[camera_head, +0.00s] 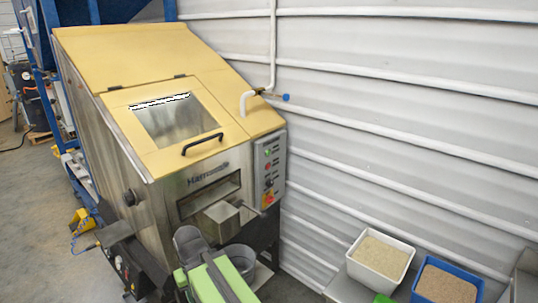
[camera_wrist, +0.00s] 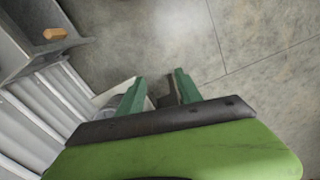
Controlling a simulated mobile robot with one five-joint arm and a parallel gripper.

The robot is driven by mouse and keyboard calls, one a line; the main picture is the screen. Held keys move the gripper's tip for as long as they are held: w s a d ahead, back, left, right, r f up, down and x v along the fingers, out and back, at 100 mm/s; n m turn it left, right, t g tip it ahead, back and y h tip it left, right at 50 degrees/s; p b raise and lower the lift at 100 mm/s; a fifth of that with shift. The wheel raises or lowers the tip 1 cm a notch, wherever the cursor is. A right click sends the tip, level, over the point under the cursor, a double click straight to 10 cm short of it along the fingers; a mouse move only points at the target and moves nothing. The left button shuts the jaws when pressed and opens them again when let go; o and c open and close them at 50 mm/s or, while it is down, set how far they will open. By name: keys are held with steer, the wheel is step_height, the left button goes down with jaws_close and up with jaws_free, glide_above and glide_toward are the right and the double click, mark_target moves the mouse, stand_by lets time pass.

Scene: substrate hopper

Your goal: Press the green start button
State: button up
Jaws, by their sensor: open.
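The hopper machine (camera_head: 155,195) has a yellow top and steel sides. Its control panel (camera_head: 269,168) is on the right of the front face. A small green button (camera_head: 267,152) shows near the panel's top, with a red button (camera_head: 267,166) below it. My arm with its green casing shows at the bottom of the head view, below and left of the panel. My gripper (camera_wrist: 157,82) is open in the wrist view, with its two green fingers apart and nothing between them. The panel cannot be made out in the wrist view.
A white bin of pale grain (camera_head: 380,258) and a blue bin of brown grain (camera_head: 446,284) stand at the lower right. A grey bucket (camera_head: 237,260) is beside my arm, below the machine's chute. A corrugated white wall (camera_head: 400,110) runs along the right.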

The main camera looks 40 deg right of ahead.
jaws_close()
stand_by(1.4)
